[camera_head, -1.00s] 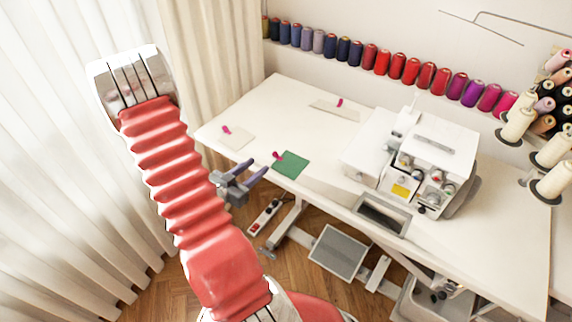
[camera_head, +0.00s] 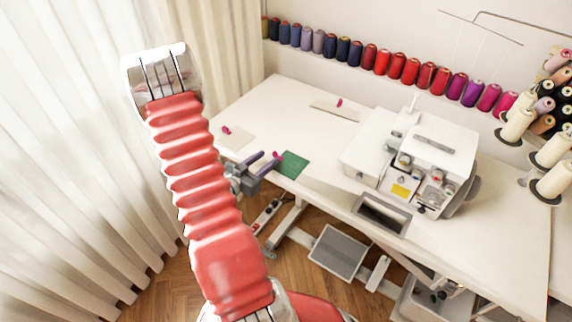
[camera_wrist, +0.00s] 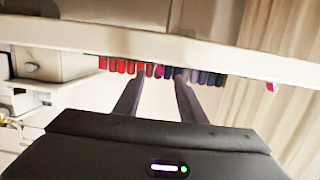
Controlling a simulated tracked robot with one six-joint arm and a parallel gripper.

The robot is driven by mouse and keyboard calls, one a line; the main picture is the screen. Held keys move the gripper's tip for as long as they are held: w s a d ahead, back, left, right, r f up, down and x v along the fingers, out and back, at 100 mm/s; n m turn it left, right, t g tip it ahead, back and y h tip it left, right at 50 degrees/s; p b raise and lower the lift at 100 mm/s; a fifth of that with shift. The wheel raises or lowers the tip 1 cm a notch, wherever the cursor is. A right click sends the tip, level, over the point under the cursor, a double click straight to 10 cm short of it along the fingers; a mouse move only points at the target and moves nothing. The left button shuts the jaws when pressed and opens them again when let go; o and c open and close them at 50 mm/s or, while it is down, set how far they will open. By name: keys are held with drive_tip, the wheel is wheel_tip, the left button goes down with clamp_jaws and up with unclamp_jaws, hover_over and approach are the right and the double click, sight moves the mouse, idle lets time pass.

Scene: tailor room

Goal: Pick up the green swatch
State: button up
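The green swatch (camera_head: 294,165) lies flat near the front edge of the white table (camera_head: 330,180) in the head view. A pink clip or pin (camera_head: 276,154) sits at its left corner. My gripper (camera_head: 270,156) is at the table's front edge, just left of the swatch, and its fingertips overlap the swatch's left side in the picture. Whether they touch it cannot be told. The green swatch is not visible in the wrist view.
A cream swatch (camera_head: 237,137) with a pink clip lies left of the gripper. Another pale piece (camera_head: 335,110) lies farther back. A white sewing machine (camera_head: 425,150) stands to the right. Thread spools (camera_head: 370,56) line the back wall. A curtain (camera_head: 75,150) hangs at left.

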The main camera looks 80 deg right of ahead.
sight(273, 153)
drive_tip(key=shift+x, duration=1.75)
drive_tip(key=shift+c, duration=0.2)
clamp_jaws()
